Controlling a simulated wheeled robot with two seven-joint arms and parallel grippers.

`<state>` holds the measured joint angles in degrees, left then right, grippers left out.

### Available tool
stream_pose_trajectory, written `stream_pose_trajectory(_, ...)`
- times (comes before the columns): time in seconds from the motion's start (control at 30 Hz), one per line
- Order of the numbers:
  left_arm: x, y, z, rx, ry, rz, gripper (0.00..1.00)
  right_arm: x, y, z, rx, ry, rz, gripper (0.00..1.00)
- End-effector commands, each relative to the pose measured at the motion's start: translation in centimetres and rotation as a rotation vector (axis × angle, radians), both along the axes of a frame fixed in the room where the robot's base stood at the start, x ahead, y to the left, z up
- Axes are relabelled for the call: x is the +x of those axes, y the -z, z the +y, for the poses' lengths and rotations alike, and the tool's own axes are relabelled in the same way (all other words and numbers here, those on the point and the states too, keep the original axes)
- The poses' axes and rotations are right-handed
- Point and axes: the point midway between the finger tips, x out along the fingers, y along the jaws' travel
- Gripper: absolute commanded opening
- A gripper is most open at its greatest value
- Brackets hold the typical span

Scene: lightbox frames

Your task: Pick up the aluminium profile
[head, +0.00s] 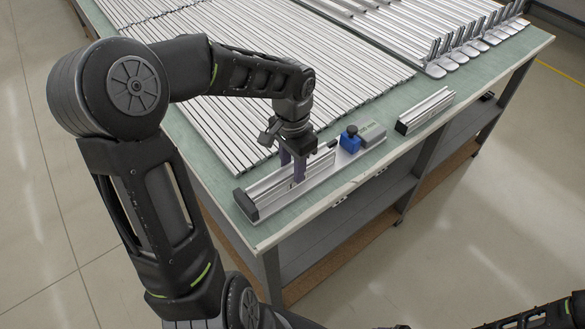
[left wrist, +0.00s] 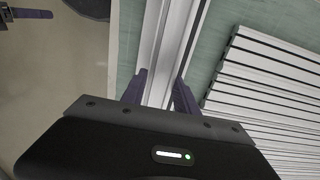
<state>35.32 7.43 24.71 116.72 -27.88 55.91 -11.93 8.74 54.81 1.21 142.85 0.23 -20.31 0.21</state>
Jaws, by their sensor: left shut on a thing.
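The aluminium profile (head: 319,165) is a silver length lying along a fixture with a black end block (head: 246,205), near the table's front edge. My left gripper (head: 292,168) points down over it, with its purple fingers on either side and shut on it. In the left wrist view the profile (left wrist: 171,45) runs between the two fingers of my left gripper (left wrist: 160,76). Whether it is clear of the fixture is hard to tell. A purple finger of my right gripper (left wrist: 32,13) shows at the top left of the left wrist view; its opening cannot be made out.
A blue block (head: 350,139) and a grey labelled box (head: 373,134) sit at the fixture's right end. A short silver rail (head: 425,110) lies further right on the green table (head: 225,222). Many long profiles (head: 210,110) fill the table behind. Open floor surrounds it.

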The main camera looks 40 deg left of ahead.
Motion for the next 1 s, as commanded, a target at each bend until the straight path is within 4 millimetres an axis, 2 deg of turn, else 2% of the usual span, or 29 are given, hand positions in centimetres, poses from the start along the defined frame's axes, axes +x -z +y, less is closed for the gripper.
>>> stream_pose_trajectory(0.27,0.1,-1.9,0.1,0.003,-0.001,-0.003,0.00,0.0,0.1,0.0,0.000,0.000,0.000,0.72)
stream_pose_trajectory(0.47,0.1,-5.0,0.1,0.002,-0.001,-0.006,0.00,0.0,0.2,0.0,0.001,-0.001,-0.001,0.72)
stream_pose_trajectory(0.87,0.1,-14.7,0.0,0.001,0.000,-0.007,0.00,0.1,0.6,0.0,0.002,-0.001,-0.003,0.72)
stream_pose_trajectory(0.9,0.1,-15.6,0.0,0.001,0.001,-0.004,0.00,0.1,0.3,0.0,0.002,0.000,-0.003,0.72)
stream_pose_trajectory(0.93,0.0,-16.6,0.0,0.000,0.001,-0.002,0.00,0.0,-0.8,0.0,0.000,0.000,0.000,0.72)
stream_pose_trajectory(1.0,0.0,-17.4,0.0,0.000,0.001,-0.001,0.00,-0.1,-1.4,0.0,-0.002,0.000,0.003,0.72)
